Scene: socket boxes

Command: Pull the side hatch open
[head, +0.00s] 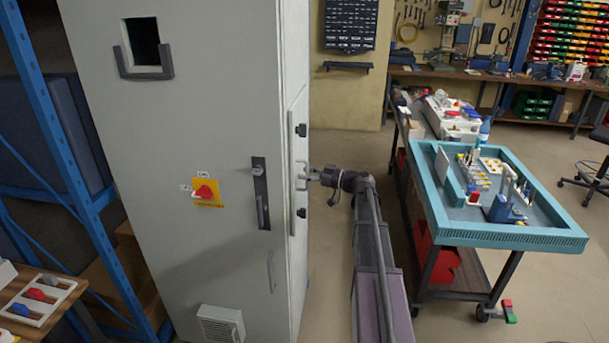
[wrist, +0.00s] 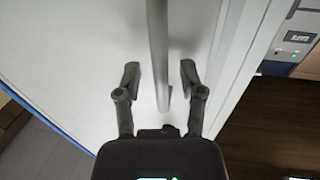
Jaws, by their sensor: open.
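The side hatch (head: 297,160) is a pale panel on the right side of the tall grey cabinet (head: 215,110). It looks shut, with black latches or hinges on its edge and a light bar handle at mid-height. My gripper (head: 309,177) is at this handle, reaching in from the right. In the wrist view the handle (wrist: 158,50) is a grey bar running down between the two fingers of my gripper (wrist: 160,85). The fingers are open, one on each side of the bar, with gaps on both sides. The hatch surface (wrist: 90,45) lies behind them.
The cabinet front has a red and yellow switch (head: 205,192) and a black door handle (head: 261,193). A teal-rimmed cart (head: 570,238) stands right of my arm. Blue shelving (head: 60,140) is at the left. Bare floor (head: 335,245) lies between cabinet and arm.

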